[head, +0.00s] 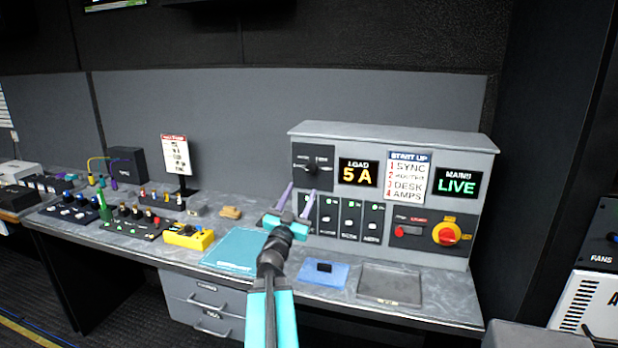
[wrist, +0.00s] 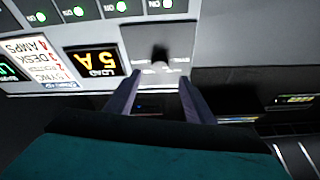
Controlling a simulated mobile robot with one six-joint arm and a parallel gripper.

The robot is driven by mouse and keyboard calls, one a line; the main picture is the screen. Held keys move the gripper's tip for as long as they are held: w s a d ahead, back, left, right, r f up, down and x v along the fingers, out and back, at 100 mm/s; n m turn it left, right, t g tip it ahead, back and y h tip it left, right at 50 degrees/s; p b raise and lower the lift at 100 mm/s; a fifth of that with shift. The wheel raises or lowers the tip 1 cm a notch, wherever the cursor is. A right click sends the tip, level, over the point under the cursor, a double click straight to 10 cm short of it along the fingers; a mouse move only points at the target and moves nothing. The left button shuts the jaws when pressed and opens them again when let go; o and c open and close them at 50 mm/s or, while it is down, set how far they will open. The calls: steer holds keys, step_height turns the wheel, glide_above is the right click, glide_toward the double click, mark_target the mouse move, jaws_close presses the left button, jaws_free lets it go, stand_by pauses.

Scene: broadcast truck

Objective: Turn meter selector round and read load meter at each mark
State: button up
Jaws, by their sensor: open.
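The meter selector (head: 312,168) is a black knob on a dark plate at the upper left of the grey panel. It also shows in the wrist view (wrist: 160,55), where the picture is upside down; its plate's small lettering is too blurred to read. The load meter (head: 358,173), right of the selector, shows "5 A" in yellow; it also shows in the wrist view (wrist: 95,62). My gripper (head: 302,189) is open and empty. Its two purple fingers point up towards the selector, below it in the head view. In the wrist view the fingertips appear apart from the knob.
Below the selector is a row of breaker switches (head: 350,218) with green lights. A start-up card (head: 408,178), a green "LIVE" display (head: 457,186) and a red-and-yellow rotary switch (head: 447,234) are to the right. A teal mat (head: 236,248), blue tray (head: 311,275) and grey tray (head: 390,285) lie on the desk.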

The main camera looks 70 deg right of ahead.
mark_target(310, 172)
steer(key=shift+p+x, duration=1.05)
steer(key=shift+x, duration=3.5)
steer(key=shift+c, duration=0.3)
steer(key=c, duration=1)
